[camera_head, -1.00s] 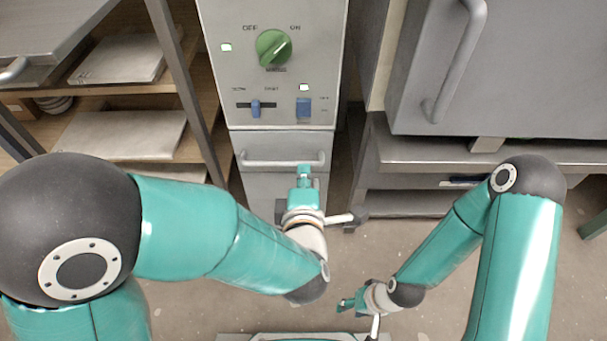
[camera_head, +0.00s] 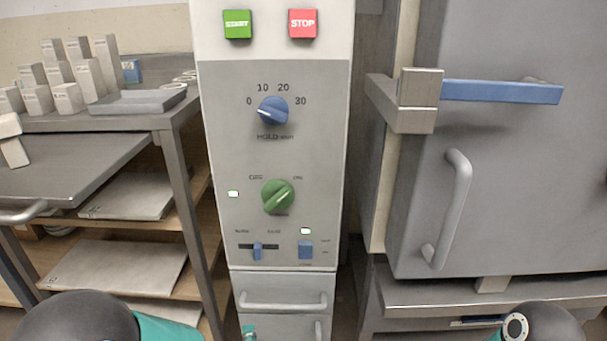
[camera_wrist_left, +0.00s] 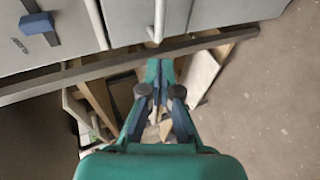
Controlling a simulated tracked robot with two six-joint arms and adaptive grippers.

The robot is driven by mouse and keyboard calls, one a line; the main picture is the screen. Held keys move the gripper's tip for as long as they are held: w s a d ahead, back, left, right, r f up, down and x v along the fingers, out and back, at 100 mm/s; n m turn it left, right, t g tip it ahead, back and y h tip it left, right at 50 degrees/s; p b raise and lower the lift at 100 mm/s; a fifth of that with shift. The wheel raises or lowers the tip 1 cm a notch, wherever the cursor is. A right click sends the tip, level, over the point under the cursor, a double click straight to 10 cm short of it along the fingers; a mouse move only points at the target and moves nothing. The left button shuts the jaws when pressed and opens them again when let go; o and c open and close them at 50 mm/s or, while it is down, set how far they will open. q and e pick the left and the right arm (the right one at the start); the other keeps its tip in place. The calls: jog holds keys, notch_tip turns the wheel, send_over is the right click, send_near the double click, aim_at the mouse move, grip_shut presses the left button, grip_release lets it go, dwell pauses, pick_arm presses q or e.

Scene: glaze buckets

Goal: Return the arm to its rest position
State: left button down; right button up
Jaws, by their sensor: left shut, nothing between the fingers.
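In the head view only the tip of my left gripper (camera_head: 249,332) shows at the bottom edge, in front of the cabinet's lower drawers. In the left wrist view my left gripper (camera_wrist_left: 160,68) points away from the camera, its teal fingers close together with nothing held between them. Part of my left arm (camera_head: 150,328) shows at the bottom left of the head view. A small part of my right arm (camera_head: 530,325) shows at the bottom right. My right gripper is out of view.
A control cabinet (camera_head: 325,170) with knobs and switches stands in the middle. Left is a metal table (camera_head: 150,121) with pale blocks and a tray (camera_head: 138,102), over shelves. Right is a grey door (camera_head: 530,190) with a handle and a blue bar (camera_head: 500,92). Bare floor (camera_wrist_left: 265,90) shows in the wrist view.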

pick_arm(q)
jog(key=s+a+f+m+g+h, duration=0.1)
jog(key=s+a+f+m+g, duration=0.2)
jog(key=f, duration=0.7)
jog(key=s+a+f+m+g+h, duration=0.1)
jog(key=s+a+f+m+g, duration=0.2)
jog(key=a+f, duration=0.5)
jog(key=s+d+f+m+g+h, duration=0.3)
jog(key=s+d+m, duration=0.2)
jog(key=s+m, duration=0.15)
jog(key=s+d+f+m+g+h, duration=0.2)
jog(key=s+d+f+m+g, duration=0.15)
jog(key=s+d+m, duration=0.35)
notch_tip(320, 180, up, 37)
jog(key=a+n+p, duration=0.1)
jog(key=a+p, duration=0.1)
jog(key=p, duration=3.4)
jog(key=shift+p, duration=0.4)
jog(key=shift+s+a+f+n, duration=0.1)
jog(key=shift+n, duration=0.15)
